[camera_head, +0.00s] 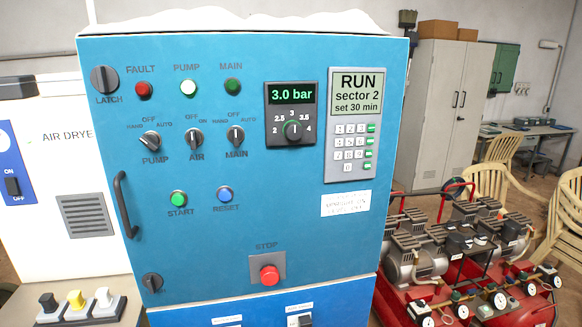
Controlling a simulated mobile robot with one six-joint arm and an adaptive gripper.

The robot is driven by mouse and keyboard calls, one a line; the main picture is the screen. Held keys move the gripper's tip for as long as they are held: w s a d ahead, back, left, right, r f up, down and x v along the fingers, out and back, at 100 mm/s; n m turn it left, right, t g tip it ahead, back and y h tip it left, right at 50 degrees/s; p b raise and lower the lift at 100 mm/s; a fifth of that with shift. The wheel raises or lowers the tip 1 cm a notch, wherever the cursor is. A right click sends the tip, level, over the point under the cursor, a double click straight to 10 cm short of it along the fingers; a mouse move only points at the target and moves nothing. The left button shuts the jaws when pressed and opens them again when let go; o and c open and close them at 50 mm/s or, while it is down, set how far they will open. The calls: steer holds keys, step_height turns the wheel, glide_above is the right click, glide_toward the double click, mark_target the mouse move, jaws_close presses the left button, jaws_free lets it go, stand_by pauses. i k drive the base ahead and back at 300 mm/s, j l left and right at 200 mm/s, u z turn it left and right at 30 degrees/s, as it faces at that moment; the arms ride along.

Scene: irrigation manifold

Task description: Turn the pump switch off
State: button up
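The pump switch (150,140) is a small dark rotary knob on the left of the blue cabinet door (250,220), under the labels HAND, OFF and AUTO, with PUMP written below. Its grip is tilted, not upright under OFF; it seems to lie along the line toward HAND at upper left, but it is too small to be sure. My gripper is not in view.
Similar AIR (194,137) and MAIN (236,137) knobs stand close to the right. The START button (178,198) is below. A door handle (125,204) sticks out at lower left. A red STOP button (269,275) is lower down. Red-framed compressors (470,250) stand right.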

mark_target(151, 141)
steer(key=u, duration=1.25)
steer(key=j, duration=0.2)
